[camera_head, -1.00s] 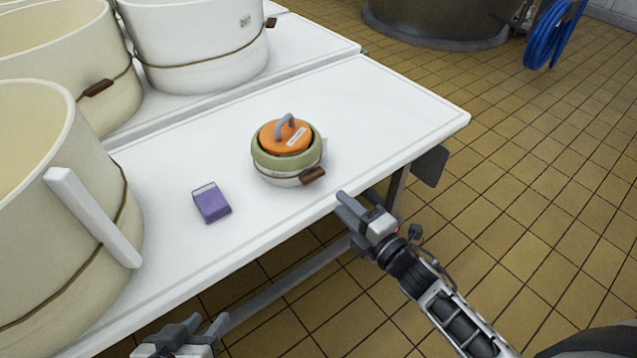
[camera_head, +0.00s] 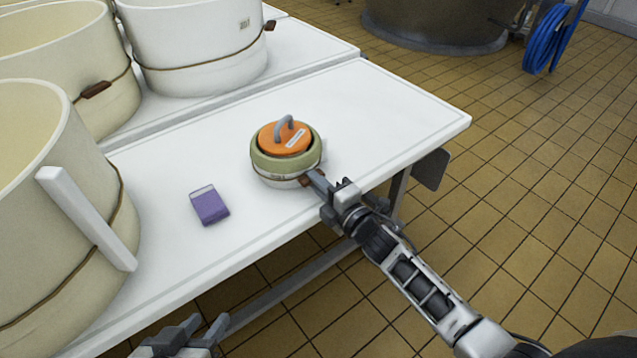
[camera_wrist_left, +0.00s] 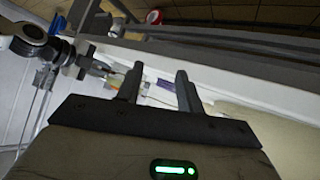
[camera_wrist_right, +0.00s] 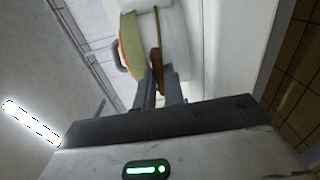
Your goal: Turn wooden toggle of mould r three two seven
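The small round mould (camera_head: 270,178) stands on the table, with a green rim and an orange lid (camera_head: 283,138). The lid has a grey handle and a pale label too small to read. Its brown wooden toggle (camera_head: 304,182) is on the near right side, partly hidden by my right gripper (camera_head: 314,177). In the right wrist view, the toggle (camera_wrist_right: 156,52) reaches down to the narrow gap between the right fingertips (camera_wrist_right: 159,72); whether they clamp it is unclear. My left gripper (camera_head: 207,322) is open and empty at the table's near edge; its spread fingers show in the left wrist view (camera_wrist_left: 159,80).
A purple block (camera_head: 210,205) lies left of the mould on the white table (camera_head: 385,110). Large cream vats (camera_head: 50,230) crowd the left and back. The table top right of the mould is clear. A blue hose (camera_head: 550,40) hangs at the back right.

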